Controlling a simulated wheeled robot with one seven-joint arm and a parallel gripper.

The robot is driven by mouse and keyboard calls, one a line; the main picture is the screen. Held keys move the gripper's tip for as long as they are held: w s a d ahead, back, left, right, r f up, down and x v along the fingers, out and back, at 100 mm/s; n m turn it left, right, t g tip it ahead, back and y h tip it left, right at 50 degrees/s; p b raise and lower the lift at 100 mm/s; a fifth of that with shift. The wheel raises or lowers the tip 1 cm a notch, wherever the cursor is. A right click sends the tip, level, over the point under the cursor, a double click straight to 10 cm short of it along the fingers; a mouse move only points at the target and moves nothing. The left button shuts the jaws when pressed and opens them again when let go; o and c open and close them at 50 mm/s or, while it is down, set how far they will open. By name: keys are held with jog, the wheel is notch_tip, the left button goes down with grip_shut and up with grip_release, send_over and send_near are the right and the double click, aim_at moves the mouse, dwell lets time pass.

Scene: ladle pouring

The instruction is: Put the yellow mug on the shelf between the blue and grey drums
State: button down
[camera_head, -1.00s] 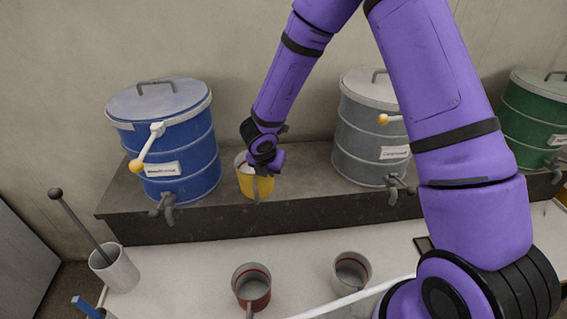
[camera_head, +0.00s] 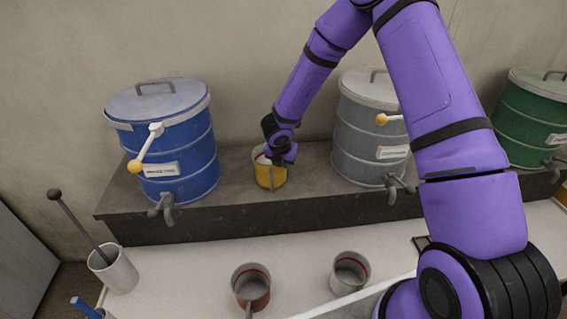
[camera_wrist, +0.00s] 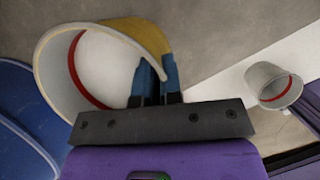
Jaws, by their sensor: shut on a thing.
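The yellow mug (camera_head: 267,177) is at the shelf (camera_head: 240,205), in the gap between the blue drum (camera_head: 187,150) and the grey drum (camera_head: 365,135). It looks upright; whether its base touches the shelf top I cannot tell. My gripper (camera_head: 272,158) is over its right side and shut on it. In the wrist view the mug (camera_wrist: 50,65) shows a white inside with a red ring, and my blue-tipped fingers (camera_wrist: 156,82) are at its rim. The blue drum also shows at the left of the wrist view (camera_wrist: 20,120).
A red mug (camera_head: 251,290) and a grey mug (camera_head: 350,272) stand on the white counter (camera_head: 190,270) below the shelf. Taps jut from the drums, including one (camera_head: 165,208) on the blue drum. A green drum (camera_head: 530,125) stands at right. A white pot (camera_head: 120,270) holds a ladle.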

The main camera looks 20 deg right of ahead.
jog(key=shift+f, duration=0.25)
jog(key=c, duration=1.3)
grip_release()
jog(key=shift+o, duration=0.2)
jog(key=v, duration=1.2)
